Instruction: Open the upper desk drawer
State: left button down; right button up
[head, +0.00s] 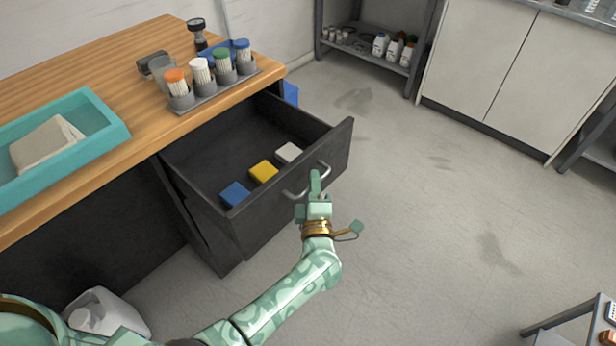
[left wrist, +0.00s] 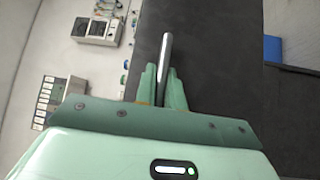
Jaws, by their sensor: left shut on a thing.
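The upper desk drawer (head: 228,162) is dark and stands pulled out from under the wooden desk top (head: 110,60). Inside it lie a blue block (head: 235,195), a yellow block (head: 264,172) and a white block (head: 289,153). Its silver handle (head: 322,170) is on the front panel. My left gripper (head: 314,186) is at the handle, its fingers partly covering it. In the left wrist view the fingers (left wrist: 162,88) are closed around the handle bar (left wrist: 165,55), in front of the dark drawer front (left wrist: 210,60). My right gripper is not in view.
A teal tray (head: 118,133) with a cloth and a rack (head: 215,88) of capped containers stand on the desk. A white jug (head: 105,310) is on the floor below the desk. The floor (head: 440,210) right of the drawer is open. A shelf (head: 395,62) and white cabinets stand behind.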

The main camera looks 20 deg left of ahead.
pick_arm(q)
jog(key=shift+s+d+f, duration=0.1)
jog(key=shift+s+d, duration=0.15)
jog(key=shift+d, duration=0.2)
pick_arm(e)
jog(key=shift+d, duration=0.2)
pick_arm(q)
jog(key=c, duration=1.5)
grip_release()
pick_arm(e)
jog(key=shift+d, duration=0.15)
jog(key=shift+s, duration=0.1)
